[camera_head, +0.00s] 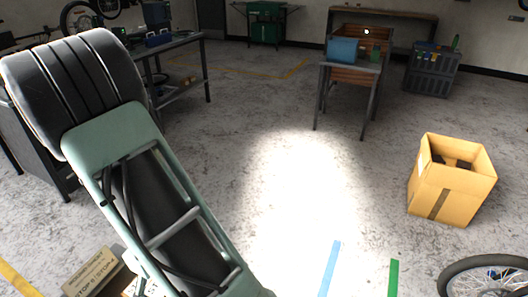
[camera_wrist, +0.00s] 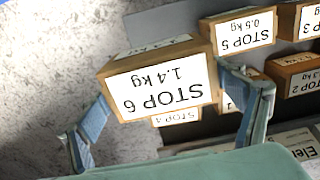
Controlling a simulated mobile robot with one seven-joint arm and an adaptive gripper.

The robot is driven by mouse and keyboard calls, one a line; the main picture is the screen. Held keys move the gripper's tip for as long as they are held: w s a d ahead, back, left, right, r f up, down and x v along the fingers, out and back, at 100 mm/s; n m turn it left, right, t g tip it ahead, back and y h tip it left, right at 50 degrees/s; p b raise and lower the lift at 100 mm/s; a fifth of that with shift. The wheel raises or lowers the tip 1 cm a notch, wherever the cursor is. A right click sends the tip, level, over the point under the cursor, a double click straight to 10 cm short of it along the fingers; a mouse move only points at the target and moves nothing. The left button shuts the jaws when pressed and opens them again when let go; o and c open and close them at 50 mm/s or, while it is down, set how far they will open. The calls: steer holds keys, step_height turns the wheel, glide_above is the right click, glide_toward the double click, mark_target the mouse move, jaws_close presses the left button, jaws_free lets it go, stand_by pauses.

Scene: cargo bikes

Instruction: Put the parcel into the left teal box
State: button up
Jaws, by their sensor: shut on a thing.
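The parcel (camera_wrist: 160,88) is a small brown box with a white label reading "STOP 6, 1.4 kg", upside down in the wrist view. My gripper (camera_wrist: 165,98) has one pale blue-grey finger at each side of it and is shut on it. The parcel is tilted in the picture and hides part of what lies behind. In the head view my gripper is not visible. A blue-teal box (camera_head: 342,50) stands on a far table; I cannot tell whether it is the left teal box.
Several other labelled parcels, one marked STOP 5 (camera_wrist: 244,36), sit behind in the wrist view. An open cardboard box (camera_head: 443,199) stands on the floor at right, above a wheel (camera_head: 487,283). A workbench (camera_head: 177,42) is at left. The middle floor is clear.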

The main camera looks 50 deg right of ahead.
step_height(320, 180, up, 13)
steer(key=w+m+p, duration=0.1)
steer(key=m+p, duration=0.2)
steer(key=p, duration=1.4)
steer(key=shift+w+m, duration=0.2)
steer(key=shift+m, duration=0.2)
